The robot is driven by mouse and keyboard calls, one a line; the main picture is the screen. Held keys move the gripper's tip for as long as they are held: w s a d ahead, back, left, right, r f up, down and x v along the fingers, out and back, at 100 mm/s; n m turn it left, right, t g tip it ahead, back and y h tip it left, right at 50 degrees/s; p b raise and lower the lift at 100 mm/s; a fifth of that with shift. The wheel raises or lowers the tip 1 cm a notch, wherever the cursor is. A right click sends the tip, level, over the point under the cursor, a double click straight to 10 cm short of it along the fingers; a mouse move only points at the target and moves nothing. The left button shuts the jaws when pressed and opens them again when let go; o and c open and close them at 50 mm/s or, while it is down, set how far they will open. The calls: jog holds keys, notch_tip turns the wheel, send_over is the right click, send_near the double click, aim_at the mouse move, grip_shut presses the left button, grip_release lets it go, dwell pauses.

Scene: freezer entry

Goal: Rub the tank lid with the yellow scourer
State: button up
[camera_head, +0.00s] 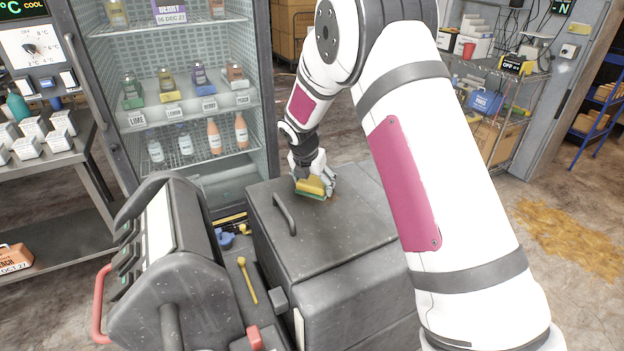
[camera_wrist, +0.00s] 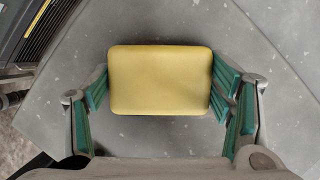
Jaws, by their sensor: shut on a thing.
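The yellow scourer (camera_head: 311,185) has a green underside and is at the far part of the tank lid. My gripper (camera_head: 316,180) is shut on it from above. In the wrist view, the scourer (camera_wrist: 160,80) sits level between the green-padded fingers of my gripper (camera_wrist: 160,88). The grey tank lid (camera_head: 335,235) is flat, with a dark bar handle (camera_head: 284,213) near its left edge. The lid (camera_wrist: 200,22) fills most of the wrist view. The scourer looks to be at the lid's surface, but its underside is hidden. A brownish patch shows beside it on the lid.
A glass-front fridge (camera_head: 190,110) with several bottles stands behind the tank. A dark grey machine with a red handle (camera_head: 100,305) is at the left. A yellow stick tool (camera_head: 247,280) lies between it and the tank. Wire shelving (camera_head: 500,90) stands at the back right.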

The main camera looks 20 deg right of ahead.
aim_at(319, 188)
jog(key=shift+s+d+p, duration=0.15)
jog(key=shift+s+p, duration=0.3)
jog(key=shift+s, duration=0.35)
jog(key=shift+s+d+p, duration=0.15)
jog(key=shift+s+p, duration=0.25)
jog(key=shift+s, duration=0.35)
jog(key=shift+s+d+f, duration=0.1)
jog(key=shift+s+f, duration=0.15)
jog(key=shift+s, duration=0.15)
jog(key=shift+s+d+p, duration=0.2)
jog(key=shift+s+p, duration=0.55)
jog(key=shift+s, duration=0.25)
jog(key=shift+s+d+p, duration=0.15)
jog(key=shift+s+p, duration=0.55)
jog(key=shift+s, duration=0.3)
jog(key=shift+w+a+r+b, duration=0.1)
jog(key=shift+w+a+b, duration=0.1)
jog(key=shift+w+b, duration=0.65)
jog(key=shift+w+a+r+b, duration=0.15)
jog(key=shift+w+b, duration=0.4)
jog(key=shift+w, duration=0.5)
jog(key=shift+w+a+r+b, duration=0.1)
jog(key=shift+w+b, duration=0.25)
jog(key=shift+w, duration=0.05)
